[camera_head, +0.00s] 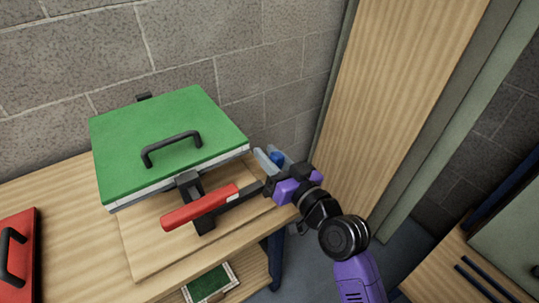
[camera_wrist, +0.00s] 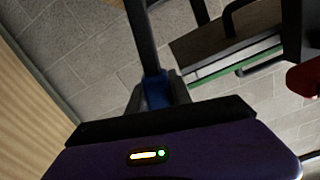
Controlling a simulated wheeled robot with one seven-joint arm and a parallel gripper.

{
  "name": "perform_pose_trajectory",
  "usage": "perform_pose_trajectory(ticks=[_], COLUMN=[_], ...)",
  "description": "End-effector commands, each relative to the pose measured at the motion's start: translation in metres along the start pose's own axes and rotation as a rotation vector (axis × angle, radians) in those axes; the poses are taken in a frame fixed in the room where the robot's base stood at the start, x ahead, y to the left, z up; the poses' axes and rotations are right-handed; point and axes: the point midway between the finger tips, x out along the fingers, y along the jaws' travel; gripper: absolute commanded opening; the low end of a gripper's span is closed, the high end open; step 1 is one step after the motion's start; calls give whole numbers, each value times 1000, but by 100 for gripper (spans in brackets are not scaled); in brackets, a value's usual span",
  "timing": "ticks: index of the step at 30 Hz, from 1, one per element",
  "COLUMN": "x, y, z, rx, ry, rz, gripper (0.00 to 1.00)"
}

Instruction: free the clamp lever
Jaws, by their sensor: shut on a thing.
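The clamp lever (camera_head: 201,207) has a red handle and a dark arm, and it sits in front of the green-lidded panel. Its dark mount stands at the panel's front edge. My gripper (camera_head: 272,158) is at the right end of the lever, beyond the table's right edge, with its grey fingers pointing away. It is shut on a small blue piece (camera_head: 277,157). In the wrist view the blue piece (camera_wrist: 155,90) sits between the fingers, and a dark bar runs from it to the top edge. I cannot tell whether they are joined. A red end (camera_wrist: 304,80) shows at the right.
The green panel (camera_head: 165,120) with a black handle lies on the wooden table (camera_head: 60,215). A red panel (camera_head: 22,255) is at the left. A grey block wall stands behind, and a wooden door (camera_head: 395,90) is right of my gripper. A green tray (camera_head: 212,284) sits below.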

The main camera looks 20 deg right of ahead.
Motion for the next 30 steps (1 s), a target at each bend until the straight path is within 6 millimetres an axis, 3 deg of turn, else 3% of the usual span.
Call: perform_pose_trajectory(ticks=[3, 4, 7, 19, 30], x=[0, 0, 0, -6, -62], y=[-2, -2, -2, -1, 0], z=[2, 2, 2, 2, 3], rx=[-4, -4, -3, 1, 1], ry=[-5, -6, -5, -3, -3], rz=[-3, -3, -3, -1, 0], gripper=[0, 29, 47, 47, 47])
